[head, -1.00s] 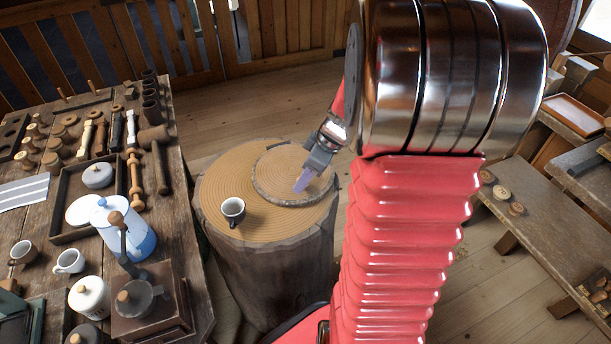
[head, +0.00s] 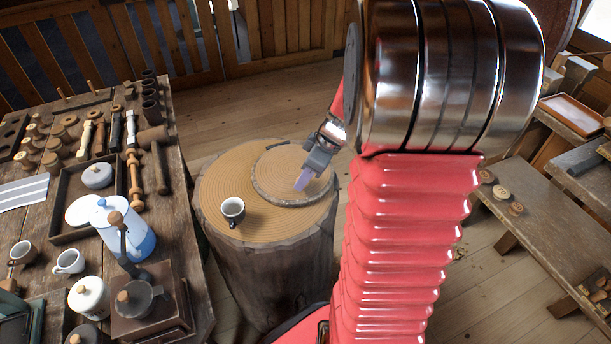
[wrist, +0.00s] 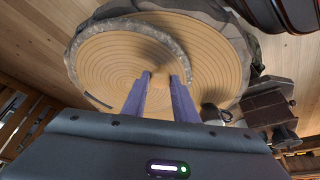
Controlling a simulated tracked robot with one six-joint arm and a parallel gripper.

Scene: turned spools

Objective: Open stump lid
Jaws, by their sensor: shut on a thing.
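The stump (head: 268,275) stands upright with a pale ringed top and rough bark sides. Its round lid (head: 275,172), bark-edged, lies on the top towards the back right and looks flat, with no clear gap beneath it. The lid also shows in the wrist view (wrist: 110,58). My gripper (head: 302,184) reaches in from the upper right, its purple fingertips down at the lid. In the wrist view my gripper (wrist: 161,77) has its two fingers near the lid's bark rim, shut on the lid. The exact contact between the fingertips is hard to see.
A crowded workbench (head: 185,215) stands close on the left, with a blue-white pitcher (head: 135,238) and a grinder (head: 150,300). A low bench (head: 545,215) is at the right. Floor behind the stump is clear.

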